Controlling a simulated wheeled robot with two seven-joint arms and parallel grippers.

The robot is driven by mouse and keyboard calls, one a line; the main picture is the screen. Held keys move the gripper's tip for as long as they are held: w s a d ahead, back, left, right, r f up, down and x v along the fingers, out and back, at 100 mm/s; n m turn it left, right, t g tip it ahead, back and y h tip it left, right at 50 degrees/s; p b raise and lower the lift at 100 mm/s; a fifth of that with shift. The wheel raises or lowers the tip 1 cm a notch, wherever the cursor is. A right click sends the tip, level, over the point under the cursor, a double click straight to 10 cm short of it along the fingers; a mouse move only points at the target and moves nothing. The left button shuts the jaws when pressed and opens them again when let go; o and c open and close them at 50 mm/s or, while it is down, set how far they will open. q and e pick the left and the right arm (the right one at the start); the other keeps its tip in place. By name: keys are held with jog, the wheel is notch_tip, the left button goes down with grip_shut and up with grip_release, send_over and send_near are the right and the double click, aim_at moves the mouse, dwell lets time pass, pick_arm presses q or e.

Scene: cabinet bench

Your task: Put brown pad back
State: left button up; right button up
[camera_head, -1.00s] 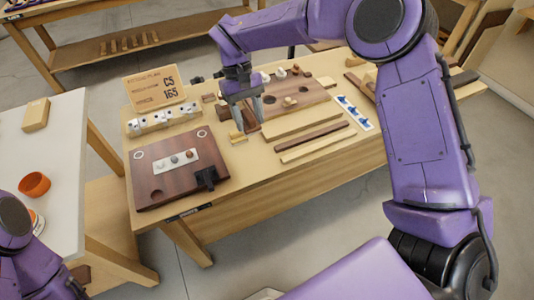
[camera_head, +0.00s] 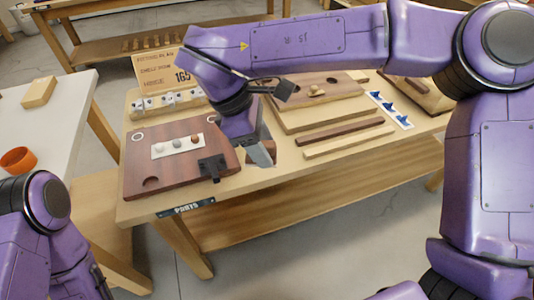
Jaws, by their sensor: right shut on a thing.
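My right gripper (camera_head: 262,152) is just right of the dark brown board (camera_head: 185,180), low over the bench and pointing down. It is shut on a brown piece (camera_head: 266,137), most likely the brown pad. The gripper and wrist hide much of that piece, so its shape is unclear.
A raised wooden board (camera_head: 285,116) lies behind and right of the gripper. Long dark and pale strips (camera_head: 350,143) lie to the right. Blue pieces sit on a white strip (camera_head: 390,111). A sign (camera_head: 158,73) stands at the back. An orange bowl (camera_head: 17,160) is on the left table.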

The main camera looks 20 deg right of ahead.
jog(key=w+d+f, duration=0.1)
jog(key=w+f, duration=0.1)
jog(key=w, duration=0.1)
jog(key=w+d+f+p, duration=0.1)
jog(key=w+f, duration=0.2)
jog(key=w+d+f+p, duration=0.1)
jog(key=w+d+f, duration=0.1)
jog(key=w+f, duration=0.1)
jog(key=shift+w+f, duration=0.1)
jog(key=shift+w, duration=0.1)
notch_tip(320, 180, down, 3)
jog(key=shift+d, duration=0.1)
pick_arm(q)
notch_tip(320, 180, up, 3)
jog(key=shift+f, duration=0.1)
pick_arm(e)
jog(key=shift+f, duration=0.1)
jog(key=shift+f, duration=0.15)
jog(key=o, duration=1.4)
jog(key=shift+c, duration=0.2)
jog(key=shift+r, duration=0.3)
pick_arm(q)
jog(key=shift+f+b, duration=0.4)
pick_arm(e)
jog(key=v, duration=1.2)
